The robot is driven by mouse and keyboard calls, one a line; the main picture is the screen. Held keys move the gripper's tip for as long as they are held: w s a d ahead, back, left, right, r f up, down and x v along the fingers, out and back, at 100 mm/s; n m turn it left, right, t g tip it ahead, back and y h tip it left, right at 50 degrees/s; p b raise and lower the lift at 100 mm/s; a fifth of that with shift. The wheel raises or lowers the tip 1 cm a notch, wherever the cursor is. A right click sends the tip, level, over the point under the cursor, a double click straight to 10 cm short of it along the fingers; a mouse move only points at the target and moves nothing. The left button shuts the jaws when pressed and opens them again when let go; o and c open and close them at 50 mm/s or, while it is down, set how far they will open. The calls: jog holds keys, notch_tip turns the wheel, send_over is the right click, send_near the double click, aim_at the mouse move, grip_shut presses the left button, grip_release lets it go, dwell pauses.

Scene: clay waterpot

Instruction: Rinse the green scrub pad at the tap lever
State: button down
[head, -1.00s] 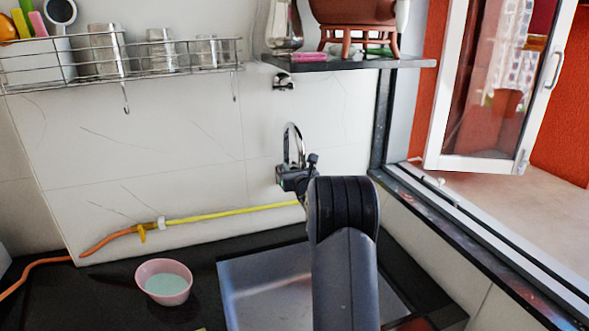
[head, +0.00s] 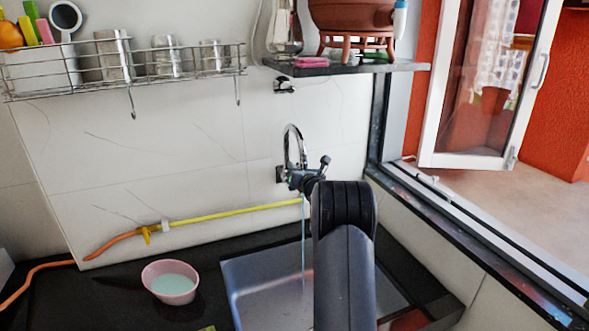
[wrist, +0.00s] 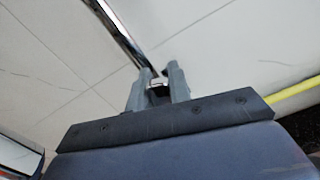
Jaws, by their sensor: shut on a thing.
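The chrome tap (head: 290,145) stands out from the white wall over the sink, and a thin water stream (head: 303,240) falls from it. The tap lever (head: 325,161) shows at its right, just above my arm. In the wrist view my gripper (wrist: 157,80) has its two grey fingers shut on a small part of the tap lever (wrist: 158,88); a chrome tube (wrist: 124,35) runs behind.
The sink (head: 265,285) is partly hidden by my arm. A pink bowl (head: 170,282) of pale liquid sits on the dark counter to its left. A yellow hose (head: 235,211) runs along the wall. A wire rack (head: 125,72), shelf (head: 345,68) and open window (head: 490,90) are above.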

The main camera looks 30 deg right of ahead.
jog(key=shift+d+f, duration=0.15)
jog(key=c, duration=1.3)
grip_release()
jog(key=shift+s, duration=0.1)
jog(key=s+b, duration=0.1)
jog(key=s, duration=0.2)
jog(key=s+a+b, duration=0.1)
jog(key=s, duration=0.3)
jog(key=s+a+b, duration=0.1)
jog(key=s, duration=0.2)
jog(key=shift+s, duration=0.25)
jog(key=w+p, duration=0.1)
jog(key=w, duration=0.2)
jog(key=w+d+p, duration=0.1)
jog(key=w, duration=0.3)
jog(key=w+p, duration=0.1)
jog(key=w, duration=0.2)
jog(key=shift+w+d, duration=0.35)
jog(key=shift+d, duration=0.05)
